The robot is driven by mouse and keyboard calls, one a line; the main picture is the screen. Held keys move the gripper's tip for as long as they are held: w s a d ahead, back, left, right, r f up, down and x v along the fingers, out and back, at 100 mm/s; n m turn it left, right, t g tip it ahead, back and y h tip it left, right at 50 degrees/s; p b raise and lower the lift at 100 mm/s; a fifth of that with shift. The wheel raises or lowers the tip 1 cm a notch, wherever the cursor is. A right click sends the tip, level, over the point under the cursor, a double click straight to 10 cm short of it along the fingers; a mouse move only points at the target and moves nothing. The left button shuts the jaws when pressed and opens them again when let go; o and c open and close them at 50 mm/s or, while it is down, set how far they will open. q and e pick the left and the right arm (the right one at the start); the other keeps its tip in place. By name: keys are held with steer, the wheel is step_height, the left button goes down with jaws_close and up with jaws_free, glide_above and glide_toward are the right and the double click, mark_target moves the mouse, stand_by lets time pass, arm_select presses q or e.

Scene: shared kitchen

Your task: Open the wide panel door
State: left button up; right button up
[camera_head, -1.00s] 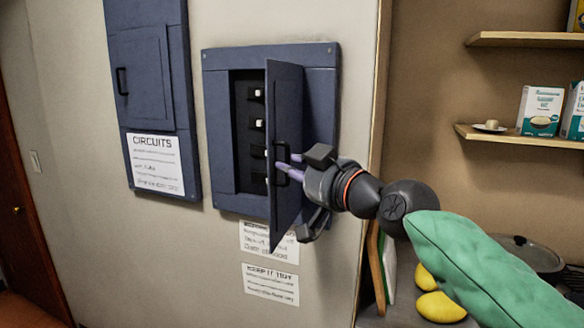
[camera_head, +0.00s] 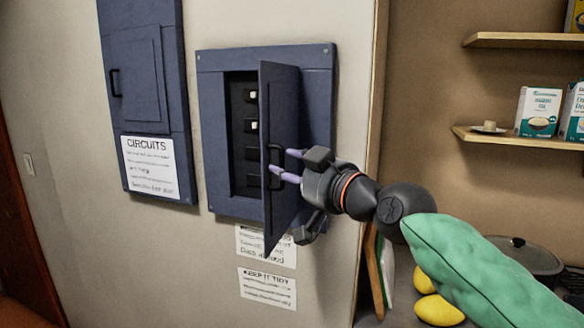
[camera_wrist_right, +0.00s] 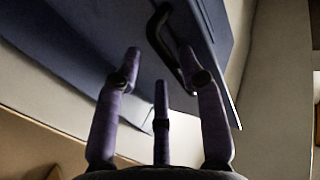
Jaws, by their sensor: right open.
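The wide blue panel (camera_head: 318,120) is mounted on the wall, and its door (camera_head: 283,115) stands swung well out, hinged on the right side. Switches with pale levers (camera_head: 252,126) show in the dark opening. The door's black handle (camera_head: 275,165) is on its outer face; it also shows in the right wrist view (camera_wrist_right: 166,45). My right gripper (camera_head: 289,165) is open, its purple fingers at the handle. In the right wrist view the fingers (camera_wrist_right: 160,75) spread around the lower end of the handle; I cannot tell whether they touch it. My left gripper is out of view.
A narrower blue panel (camera_head: 150,95) with a closed door hangs to the left, with a CIRCUITS sheet (camera_head: 150,167) below. Shelves (camera_head: 520,138) with boxes are at right. A pan (camera_head: 525,257) and yellow fruit (camera_head: 437,310) sit below them.

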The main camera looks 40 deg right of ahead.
steer(key=s, duration=1.2)
steer(key=shift+a, duration=0.4)
